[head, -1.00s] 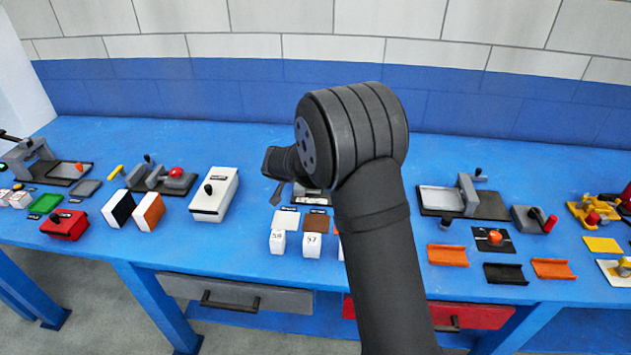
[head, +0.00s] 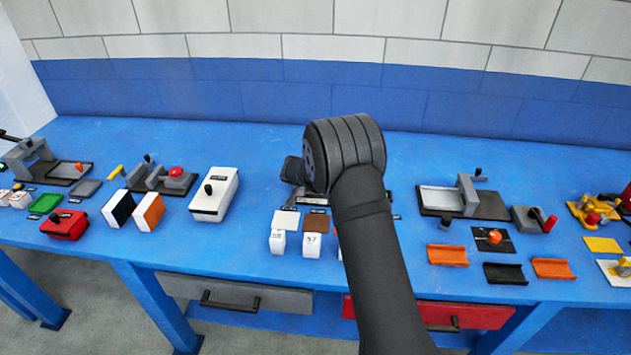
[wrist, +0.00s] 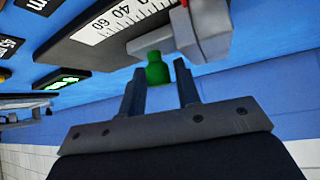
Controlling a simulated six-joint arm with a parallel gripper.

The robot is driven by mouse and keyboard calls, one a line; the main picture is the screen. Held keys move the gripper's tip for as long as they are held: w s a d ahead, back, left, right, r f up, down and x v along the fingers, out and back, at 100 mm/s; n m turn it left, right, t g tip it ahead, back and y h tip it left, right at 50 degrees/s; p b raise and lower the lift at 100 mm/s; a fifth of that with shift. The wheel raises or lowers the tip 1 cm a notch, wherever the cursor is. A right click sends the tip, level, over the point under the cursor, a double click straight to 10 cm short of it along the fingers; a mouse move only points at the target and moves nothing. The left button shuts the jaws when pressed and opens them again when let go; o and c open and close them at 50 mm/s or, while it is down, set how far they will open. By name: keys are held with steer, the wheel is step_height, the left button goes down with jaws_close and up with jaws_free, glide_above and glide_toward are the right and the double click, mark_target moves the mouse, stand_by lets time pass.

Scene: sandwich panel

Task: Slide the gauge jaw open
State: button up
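In the wrist view, the gauge (wrist: 95,42) is a dark block with a white printed scale (wrist: 125,17) showing 40 and 60. Its grey jaw (wrist: 205,30) carries a green knob (wrist: 157,70). My gripper (wrist: 160,75) is open, with one dark finger on each side of the knob in the picture. Gaps show between knob and fingers; I see no clear contact. In the head view, my arm hides most of the gauge and the fingers.
White blocks (head: 278,241) and white and brown pads (head: 316,223) lie in front of the gauge. A white box with a black knob (head: 214,195) stands to the left. A grey fixture on a dark plate (head: 490,205) stands to the right. The blue bench behind is clear.

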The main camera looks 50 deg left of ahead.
steer(key=shift+c, duration=0.2)
jaws_close()
steer(key=shift+w+d, duration=2.75)
steer(key=shift+o, duration=0.2)
jaws_free()
steer(key=shift+d, duration=0.1)
steer(key=shift+r, duration=0.1)
steer(key=v, duration=1.7)
